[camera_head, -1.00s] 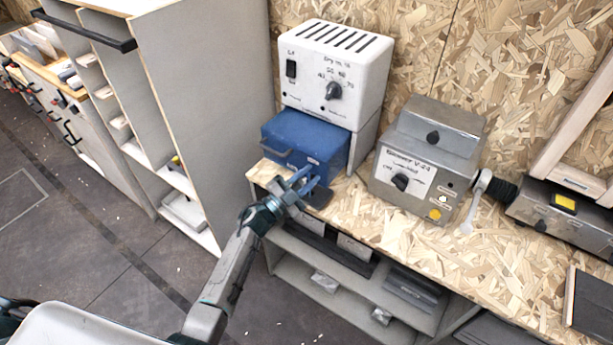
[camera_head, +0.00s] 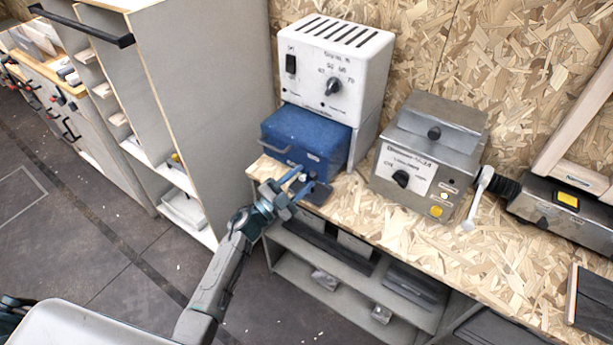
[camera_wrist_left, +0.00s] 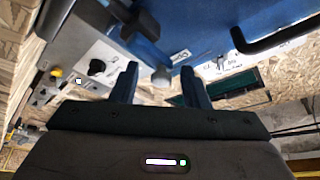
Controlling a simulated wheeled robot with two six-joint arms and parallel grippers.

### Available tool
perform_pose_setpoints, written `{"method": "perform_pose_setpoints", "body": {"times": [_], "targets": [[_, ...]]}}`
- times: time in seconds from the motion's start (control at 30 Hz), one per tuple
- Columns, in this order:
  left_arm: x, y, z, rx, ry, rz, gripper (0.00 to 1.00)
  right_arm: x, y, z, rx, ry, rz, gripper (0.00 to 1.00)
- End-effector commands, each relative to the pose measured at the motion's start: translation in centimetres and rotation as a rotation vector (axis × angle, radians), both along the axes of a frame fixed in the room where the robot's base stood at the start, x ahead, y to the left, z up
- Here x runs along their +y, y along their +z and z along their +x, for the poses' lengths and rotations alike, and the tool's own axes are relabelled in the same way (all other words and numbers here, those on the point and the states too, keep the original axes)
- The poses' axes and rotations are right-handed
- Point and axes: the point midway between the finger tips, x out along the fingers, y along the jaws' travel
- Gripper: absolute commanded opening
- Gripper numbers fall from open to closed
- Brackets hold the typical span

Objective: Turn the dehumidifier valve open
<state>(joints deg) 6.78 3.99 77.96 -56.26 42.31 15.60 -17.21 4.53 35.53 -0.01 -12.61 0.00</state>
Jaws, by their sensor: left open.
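The dehumidifier is a white box (camera_head: 333,72) with slots on top and a knob, above a blue tank (camera_head: 308,137) with a dark front handle. A dark grey part (camera_head: 319,193), apparently the valve, shows low at the tank's front, partly hidden by my gripper. In the left wrist view a dark, lever-like part (camera_wrist_left: 146,26) stands out from the blue tank (camera_wrist_left: 190,25). My left gripper (camera_head: 291,185) is open in front of the tank's lower edge, just left of the dark part. Its fingers in the wrist view (camera_wrist_left: 160,84) are spread and hold nothing; contact cannot be told.
A grey metal device (camera_head: 428,150) with a knob and yellow button stands right of the dehumidifier on the chipboard bench (camera_head: 360,220). A white lever (camera_head: 478,200) is beside it. A tall grey cabinet (camera_head: 205,100) stands left. The floor before the bench is clear.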

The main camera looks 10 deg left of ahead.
Motion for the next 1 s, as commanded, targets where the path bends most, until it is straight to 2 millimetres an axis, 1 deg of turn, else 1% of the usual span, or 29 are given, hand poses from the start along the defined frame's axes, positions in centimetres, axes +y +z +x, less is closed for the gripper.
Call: {"method": "perform_pose_setpoints", "body": {"times": [0.03,0.2,0.3,0.4,0.57,1.0], "targets": [[0.7,-0.8,-1.0,0.002,0.000,0.004,0.42,0.0,-0.7,0.0,0.000,0.000,0.000,0.36],[2.7,-1.8,-3.6,0.003,0.000,0.005,0.42,0.0,-1.9,0.0,0.000,0.000,0.000,0.36],[3.7,-2.2,-4.9,0.003,0.000,0.004,0.42,0.0,-2.4,0.0,0.000,0.000,0.000,0.36],[4.3,-2.4,-5.7,0.003,0.000,0.002,0.42,0.0,-2.6,0.0,0.000,0.000,0.000,0.36],[4.7,-2.4,-6.3,0.003,0.000,0.002,0.42,-0.1,-2.8,0.0,0.000,0.000,-0.001,0.36],[4.7,-2.4,-6.3,0.003,0.001,0.002,0.42,-0.1,-2.7,0.0,0.000,0.000,-0.001,0.36]]}}
